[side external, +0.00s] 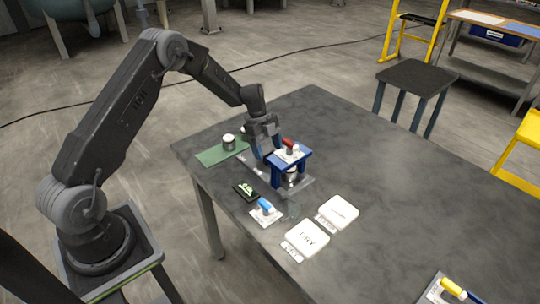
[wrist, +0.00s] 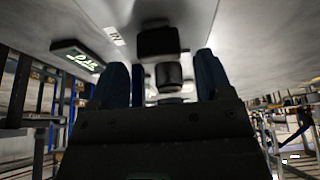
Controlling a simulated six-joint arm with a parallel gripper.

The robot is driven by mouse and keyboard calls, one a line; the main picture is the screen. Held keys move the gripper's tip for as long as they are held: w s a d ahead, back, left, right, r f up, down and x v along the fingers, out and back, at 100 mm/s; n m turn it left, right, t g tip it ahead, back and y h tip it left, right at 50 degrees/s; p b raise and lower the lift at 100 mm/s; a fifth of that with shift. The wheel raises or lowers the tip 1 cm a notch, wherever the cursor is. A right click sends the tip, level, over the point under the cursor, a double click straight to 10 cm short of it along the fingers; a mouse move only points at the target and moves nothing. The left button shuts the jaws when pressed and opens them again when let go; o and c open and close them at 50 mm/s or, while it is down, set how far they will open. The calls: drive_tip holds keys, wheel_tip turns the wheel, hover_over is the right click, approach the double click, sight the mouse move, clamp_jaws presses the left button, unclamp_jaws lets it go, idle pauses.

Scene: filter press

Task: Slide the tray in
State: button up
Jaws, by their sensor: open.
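My gripper (side external: 267,150) points down just left of the blue press frame (side external: 303,159) in the side view. Its dark blue fingers are apart, and nothing is clearly held. The press has a red handle (side external: 289,143) on its white-labelled top. A metal cylinder (side external: 291,175) shows under the frame, above a grey base plate (side external: 306,187). In the wrist view, a black block (wrist: 158,41) and a dark metal cylinder (wrist: 169,75) appear between the gripper's fingers (wrist: 162,70), beyond the tips. I cannot clearly make out the tray; the gripper and frame hide part of that area.
A metal pot (side external: 229,142) stands on a green mat (side external: 212,155). A black display (side external: 246,191), a blue-handled item (side external: 266,207) and two white pads (side external: 307,239) (side external: 338,212) lie nearer the front. The table's (side external: 400,205) right side is mostly clear.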

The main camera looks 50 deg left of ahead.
drive_tip(key=v, duration=1)
drive_tip(key=shift+r, duration=0.4)
drive_tip(key=shift+a, duration=0.1)
drive_tip(key=s+d+r+n+t+y, duration=0.1)
drive_tip(key=s+d+r+n, duration=0.4)
drive_tip(key=r, duration=0.3)
drive_tip(key=s+d+r+n+t+y, duration=0.1)
drive_tip(key=s+d+r+n+y, duration=0.15)
drive_tip(key=s+d+r, duration=0.4)
drive_tip(key=s+d+r+n+t, duration=0.1)
drive_tip(key=s+d+n, duration=0.1)
drive_tip(key=s+n, duration=0.3)
drive_tip(key=s+d+r+n+t+y, duration=0.1)
drive_tip(key=s+n, duration=0.4)
drive_tip(key=s, duration=0.8)
drive_tip(key=d+t, duration=0.1)
drive_tip(key=d, duration=0.1)
drive_tip(key=shift+s+d+t, duration=0.3)
drive_tip(key=shift+s, duration=0.05)
